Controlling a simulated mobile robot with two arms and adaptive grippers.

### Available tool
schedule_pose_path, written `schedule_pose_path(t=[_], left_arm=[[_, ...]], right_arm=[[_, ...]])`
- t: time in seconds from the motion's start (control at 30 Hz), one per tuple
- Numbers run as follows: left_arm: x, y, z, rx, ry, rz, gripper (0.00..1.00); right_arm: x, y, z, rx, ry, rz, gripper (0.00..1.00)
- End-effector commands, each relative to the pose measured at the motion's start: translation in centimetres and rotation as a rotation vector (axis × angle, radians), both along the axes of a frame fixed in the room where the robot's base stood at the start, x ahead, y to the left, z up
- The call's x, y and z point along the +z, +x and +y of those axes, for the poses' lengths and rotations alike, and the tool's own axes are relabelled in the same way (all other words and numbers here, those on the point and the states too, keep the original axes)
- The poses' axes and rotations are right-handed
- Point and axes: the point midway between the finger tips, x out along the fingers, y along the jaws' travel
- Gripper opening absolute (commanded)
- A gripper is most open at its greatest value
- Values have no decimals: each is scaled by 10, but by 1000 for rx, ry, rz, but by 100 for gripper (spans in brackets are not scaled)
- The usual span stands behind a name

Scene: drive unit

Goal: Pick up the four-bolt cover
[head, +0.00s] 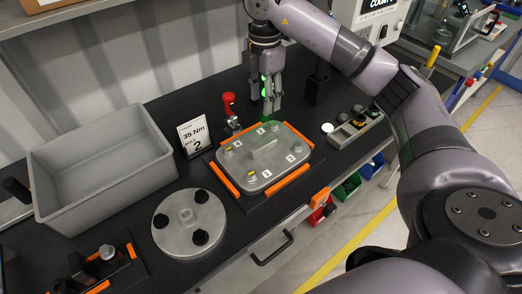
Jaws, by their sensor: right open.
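The four-bolt cover (272,166) is a grey rounded rectangular plate with a raised bar in its middle and numbered labels near its corners. It lies in a dark fixture with orange edge strips on the black bench. Small yellow-marked bolts show at its left side. My right gripper (271,112) is open and points down just behind the cover's far edge, apart from it. Nothing shows between its fingers. My left gripper is not in view.
A round grey cover (189,223) with black knobs lies at the front. A grey bin (95,160) stands left. A torque card (194,136) and a red-topped tool (229,103) stand behind the fixture. A small parts tray (354,131) sits right.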

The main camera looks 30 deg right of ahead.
Motion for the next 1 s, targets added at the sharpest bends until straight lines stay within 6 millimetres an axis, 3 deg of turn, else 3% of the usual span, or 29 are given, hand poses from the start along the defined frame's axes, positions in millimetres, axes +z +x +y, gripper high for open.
schedule_pose_path(t=[0.17,0.5,0.77,1.0], left_arm=[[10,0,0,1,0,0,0],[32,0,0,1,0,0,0],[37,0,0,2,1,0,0],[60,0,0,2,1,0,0]], right_arm=[[-25,-3,-4,-11,-13,13,43],[-96,-3,-3,-8,-10,10,43],[-120,-1,-2,-8,-9,6,43],[-149,-1,-2,-7,-8,10,43]])
